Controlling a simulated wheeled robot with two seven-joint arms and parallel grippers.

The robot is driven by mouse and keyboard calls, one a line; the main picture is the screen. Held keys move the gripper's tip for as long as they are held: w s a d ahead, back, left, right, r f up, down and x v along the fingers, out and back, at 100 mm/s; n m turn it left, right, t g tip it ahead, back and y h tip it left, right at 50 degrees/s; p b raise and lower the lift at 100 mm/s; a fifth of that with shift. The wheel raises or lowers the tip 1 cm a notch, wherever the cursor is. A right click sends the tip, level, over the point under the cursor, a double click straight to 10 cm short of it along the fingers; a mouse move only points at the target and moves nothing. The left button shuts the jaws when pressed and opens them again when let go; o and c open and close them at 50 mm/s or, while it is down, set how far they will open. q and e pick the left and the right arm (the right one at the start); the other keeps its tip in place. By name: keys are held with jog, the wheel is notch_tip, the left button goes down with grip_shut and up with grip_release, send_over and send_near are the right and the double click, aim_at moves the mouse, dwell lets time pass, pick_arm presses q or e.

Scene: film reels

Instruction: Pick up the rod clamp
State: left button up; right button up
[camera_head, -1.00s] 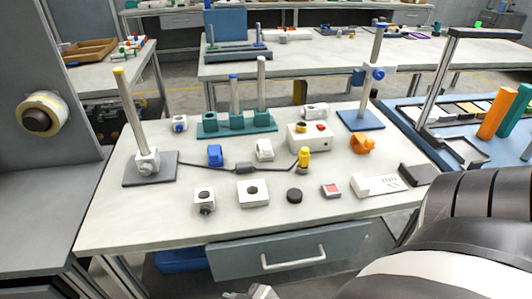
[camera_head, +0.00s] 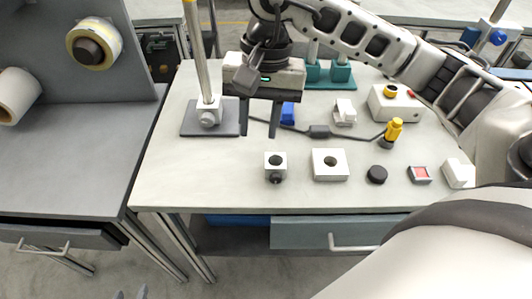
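The rod clamp (camera_head: 269,166) is a small white block with a dark round hole on top and a dark knob at its front. It stands on the white workbench, left of a larger white block with a hole (camera_head: 330,165). My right gripper (camera_head: 259,136) points down with its two dark fingers apart and nothing between them. It is above and behind the rod clamp, slightly to its left, and not touching it.
A rod stand (camera_head: 208,125) with an upright rod is left of my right gripper. A blue piece (camera_head: 288,112) and a cable connector (camera_head: 319,131) lie behind. A black puck (camera_head: 377,174) and a red-topped piece (camera_head: 420,174) are to the right. The bench's front left is clear.

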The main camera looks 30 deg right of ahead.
jog(key=w+d+h, duration=0.2)
jog(key=d, duration=0.1)
send_over(267, 160)
jog(key=shift+t, duration=0.4)
jog(key=f, duration=0.8)
jog(key=shift+s+d+f+p, duration=0.25)
jog(key=shift+s+f+p, duration=0.05)
jog(key=shift+w+a+f+p, duration=0.15)
jog(key=shift+f+p, duration=0.15)
jog(key=shift+f, duration=1.2)
jog(key=shift+w+a+f+p, duration=0.15)
jog(key=shift+f+p, duration=0.1)
jog(key=shift+f, duration=1.25)
grip_shut()
